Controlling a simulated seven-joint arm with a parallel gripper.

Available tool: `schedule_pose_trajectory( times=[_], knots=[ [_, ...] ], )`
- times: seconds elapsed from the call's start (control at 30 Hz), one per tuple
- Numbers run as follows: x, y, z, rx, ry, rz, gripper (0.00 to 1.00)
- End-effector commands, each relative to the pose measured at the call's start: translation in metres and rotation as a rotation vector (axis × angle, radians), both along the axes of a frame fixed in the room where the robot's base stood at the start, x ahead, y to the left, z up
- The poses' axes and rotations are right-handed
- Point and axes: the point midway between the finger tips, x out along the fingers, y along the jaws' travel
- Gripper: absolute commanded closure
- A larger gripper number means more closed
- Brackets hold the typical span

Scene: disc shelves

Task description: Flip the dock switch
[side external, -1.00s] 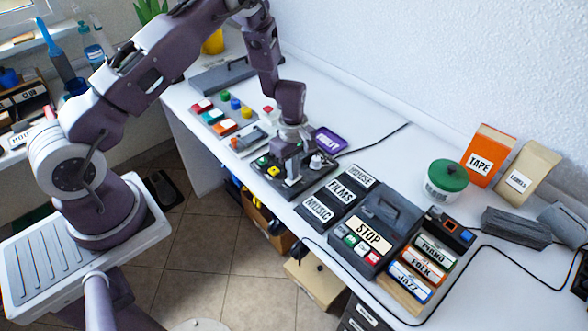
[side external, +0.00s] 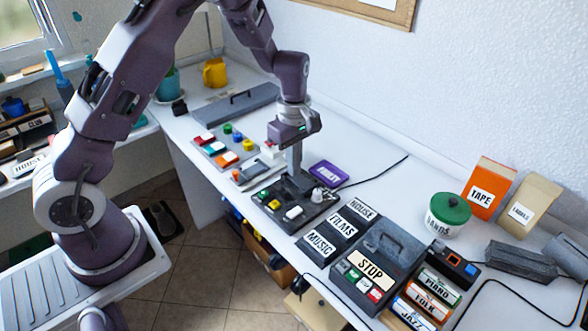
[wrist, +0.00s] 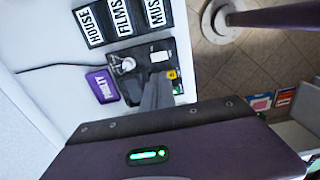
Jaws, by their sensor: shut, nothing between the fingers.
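A dark control panel (side external: 322,209) lies on the white table in the side view. It bears a green button (side external: 263,194), a yellow button (side external: 274,204), a white switch piece (side external: 293,212) and a white knob (side external: 317,194). No label reading "dock" is legible. My gripper (side external: 295,173) points down over the panel's back part, its fingers together and empty. In the wrist view the fingers (wrist: 157,92) reach over the panel and hide part of it. The white switch piece (wrist: 160,56) shows clear beyond them. I cannot tell whether the fingertips touch the panel.
A purple labelled box (side external: 328,174) sits behind the panel, with a black cable beside it. Coloured buttons (side external: 227,146) lie to the left. The table behind is mostly free.

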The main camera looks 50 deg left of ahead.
Motion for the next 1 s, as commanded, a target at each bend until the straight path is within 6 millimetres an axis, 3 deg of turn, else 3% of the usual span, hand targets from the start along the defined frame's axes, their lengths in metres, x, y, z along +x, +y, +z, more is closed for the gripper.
schedule_pose_trajectory(
  times=[0.17,0.3,0.57,0.67,1.0],
  knots=[
    [0.001,0.0,0.0,0.0,-0.001,0.0,1.0],
    [0.015,0.001,-0.002,0.0,-0.005,0.001,1.0],
    [0.014,0.001,-0.005,0.0,-0.002,0.001,1.0],
    [0.014,0.001,-0.018,0.0,0.0,0.002,1.0],
    [0.013,0.001,-0.092,-0.001,0.001,0.001,1.0]
  ],
)
